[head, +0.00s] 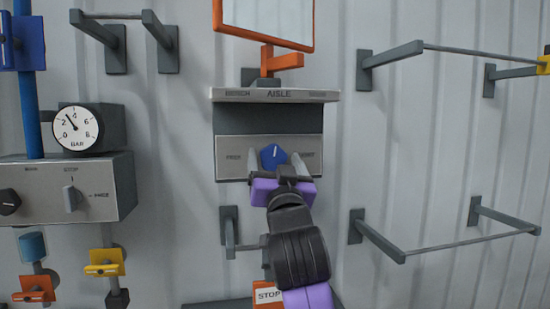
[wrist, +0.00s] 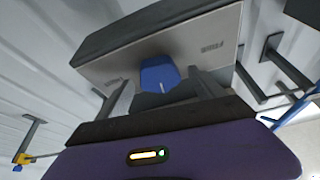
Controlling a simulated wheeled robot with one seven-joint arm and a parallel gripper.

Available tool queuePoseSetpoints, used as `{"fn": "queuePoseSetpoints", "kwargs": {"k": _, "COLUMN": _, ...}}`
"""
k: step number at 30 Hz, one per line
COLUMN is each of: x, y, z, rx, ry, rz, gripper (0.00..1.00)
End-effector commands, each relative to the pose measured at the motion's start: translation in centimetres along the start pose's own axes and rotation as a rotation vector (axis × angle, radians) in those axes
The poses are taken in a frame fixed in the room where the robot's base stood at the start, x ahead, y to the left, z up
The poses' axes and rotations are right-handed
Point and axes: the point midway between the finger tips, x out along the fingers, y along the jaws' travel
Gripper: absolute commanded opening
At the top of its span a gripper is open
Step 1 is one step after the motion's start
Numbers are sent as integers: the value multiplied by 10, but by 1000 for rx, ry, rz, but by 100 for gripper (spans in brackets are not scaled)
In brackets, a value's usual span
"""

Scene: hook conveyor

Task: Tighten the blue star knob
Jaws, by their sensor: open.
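The blue star knob (head: 273,156) sits on the front of a grey panel (head: 229,160) under the shelf edge marked AISLE. A light mark shows on its face. It also shows in the wrist view (wrist: 159,74), ahead of my gripper and between the lines of its fingers. My gripper (head: 276,163) is open, with one finger on each side of the knob in the head view. The wrist view also shows both fingers of my gripper (wrist: 157,92) apart. I cannot tell whether either finger touches the knob.
A pressure gauge (head: 76,128) and a control box with a switch (head: 71,198) are at the left. An orange-framed mirror (head: 268,20) hangs above the panel. Wall rails (head: 440,241) stick out at the right. A STOP sign (head: 267,295) is below my arm.

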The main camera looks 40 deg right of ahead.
Motion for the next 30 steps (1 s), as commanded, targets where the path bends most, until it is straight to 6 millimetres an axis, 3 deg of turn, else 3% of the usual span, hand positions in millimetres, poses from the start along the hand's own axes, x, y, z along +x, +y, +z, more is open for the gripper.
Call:
{"fn": "queuePoseSetpoints", "kwargs": {"k": 7, "x": 0, "y": 0, "z": 0, "rx": 0, "ry": 0, "rz": 0, "gripper": 76}}
{"fn": "queuePoseSetpoints", "kwargs": {"k": 16, "x": 0, "y": 0, "z": 0, "rx": 0, "ry": 0, "rz": 0, "gripper": 17}}
{"fn": "queuePoseSetpoints", "kwargs": {"k": 30, "x": -1, "y": -2, "z": 3, "rx": 112, "ry": 1, "rz": 43, "gripper": 16}}
